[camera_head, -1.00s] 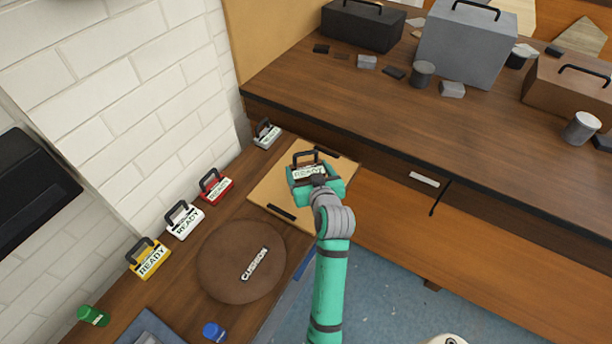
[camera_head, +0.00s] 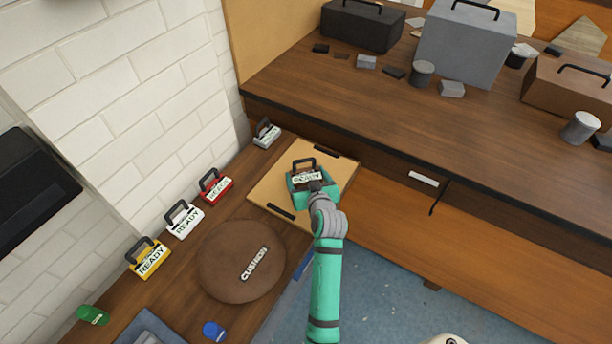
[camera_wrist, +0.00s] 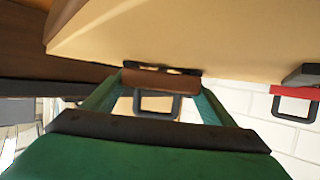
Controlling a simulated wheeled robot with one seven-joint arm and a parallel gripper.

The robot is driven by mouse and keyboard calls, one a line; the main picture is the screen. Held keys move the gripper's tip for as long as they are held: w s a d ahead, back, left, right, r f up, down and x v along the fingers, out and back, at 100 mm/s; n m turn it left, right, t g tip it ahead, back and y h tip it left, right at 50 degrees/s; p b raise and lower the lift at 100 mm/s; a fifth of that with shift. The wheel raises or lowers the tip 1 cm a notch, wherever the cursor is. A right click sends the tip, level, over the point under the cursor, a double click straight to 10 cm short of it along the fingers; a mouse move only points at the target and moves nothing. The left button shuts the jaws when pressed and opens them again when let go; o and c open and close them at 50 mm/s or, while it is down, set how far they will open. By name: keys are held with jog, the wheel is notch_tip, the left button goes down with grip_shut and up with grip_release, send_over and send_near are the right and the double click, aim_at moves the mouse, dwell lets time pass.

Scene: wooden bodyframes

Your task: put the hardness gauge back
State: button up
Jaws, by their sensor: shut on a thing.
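My gripper (camera_head: 310,184) is shut on a small brown block-like gauge (camera_head: 308,178) with a black loop handle and a white READY label. I take it for the hardness gauge; no other name is legible. In the wrist view the gauge (camera_wrist: 160,80) sits between the green fingers (camera_wrist: 162,88), its handle pointing down in the picture. In the head view it overlaps the tan board (camera_head: 272,187). Whether it touches the board is unclear. The gripper hides its lower near side.
Along the white brick wall stand similar gauges: grey (camera_head: 266,133), red (camera_head: 215,187), white (camera_head: 184,220) and yellow (camera_head: 149,259). A round brown CUSHION pad (camera_head: 225,275) lies in front of the board. The higher wooden bench (camera_head: 340,95) on the right carries boxes and small blocks.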

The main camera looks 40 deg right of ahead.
jog(key=o, duration=1.3)
jog(key=shift+f, duration=0.1)
jog(key=v, duration=1.2)
jog(key=shift+a, duration=0.1)
